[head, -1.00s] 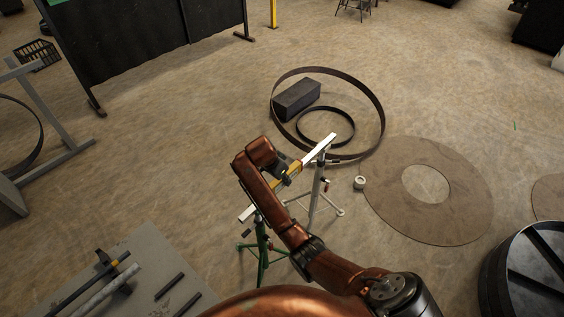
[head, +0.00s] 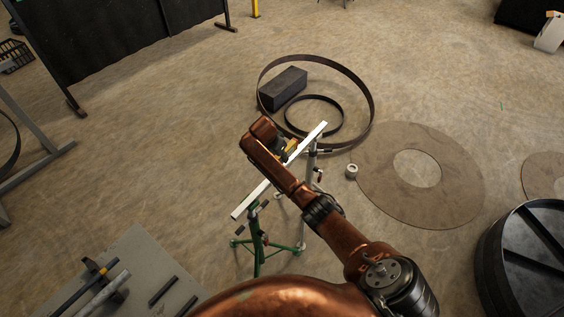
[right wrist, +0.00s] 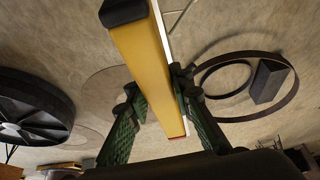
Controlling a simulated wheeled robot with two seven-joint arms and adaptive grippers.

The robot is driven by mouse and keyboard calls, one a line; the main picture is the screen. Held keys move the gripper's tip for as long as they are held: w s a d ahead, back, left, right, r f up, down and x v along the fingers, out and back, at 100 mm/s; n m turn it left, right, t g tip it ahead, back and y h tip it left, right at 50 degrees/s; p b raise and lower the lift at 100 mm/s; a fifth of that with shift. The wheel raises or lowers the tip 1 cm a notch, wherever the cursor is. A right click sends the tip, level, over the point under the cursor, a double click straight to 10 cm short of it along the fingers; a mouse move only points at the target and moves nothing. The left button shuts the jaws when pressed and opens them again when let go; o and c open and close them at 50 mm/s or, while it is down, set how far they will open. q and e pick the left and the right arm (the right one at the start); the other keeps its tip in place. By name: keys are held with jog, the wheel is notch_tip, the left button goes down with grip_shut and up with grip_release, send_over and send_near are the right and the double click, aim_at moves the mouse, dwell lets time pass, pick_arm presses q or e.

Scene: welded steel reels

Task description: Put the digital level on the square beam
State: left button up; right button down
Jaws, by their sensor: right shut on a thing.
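The yellow digital level (right wrist: 148,70) with a dark end cap runs between my right gripper's fingers (right wrist: 160,118) in the right wrist view. The gripper is shut on it. In the head view my right arm and gripper hide most of the level (head: 291,146); a short yellow part shows. The square beam (head: 250,203) is a long pale bar lying slanted across two stands. The level is over or beside the beam's far half; I cannot tell whether they touch. A white edge runs along the level's right side in the wrist view. My left gripper is not in view.
A green stand (head: 258,240) and a grey stand (head: 311,165) carry the beam. Steel rings and a dark block (head: 283,88) lie behind. A flat disc (head: 440,190) and a dark reel (head: 525,260) are right. A table (head: 135,250) with bars is at lower left.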

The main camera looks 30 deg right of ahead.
jog(key=shift+w+d+f, duration=0.1)
jog(key=shift+d+f, duration=0.05)
jog(key=shift+f, duration=0.1)
jog(key=shift+w+f, duration=0.2)
jog(key=shift+f, duration=0.05)
jog(key=shift+a+x, duration=0.2)
jog(key=shift+x, duration=1)
jog(key=shift+f, duration=0.6)
jog(key=shift+a+f, duration=0.1)
jog(key=shift+f, duration=0.1)
jog(key=c, duration=2)
grip_release()
jog(key=shift+s, duration=0.1)
jog(key=shift+c, duration=0.2)
jog(key=o, duration=0.3)
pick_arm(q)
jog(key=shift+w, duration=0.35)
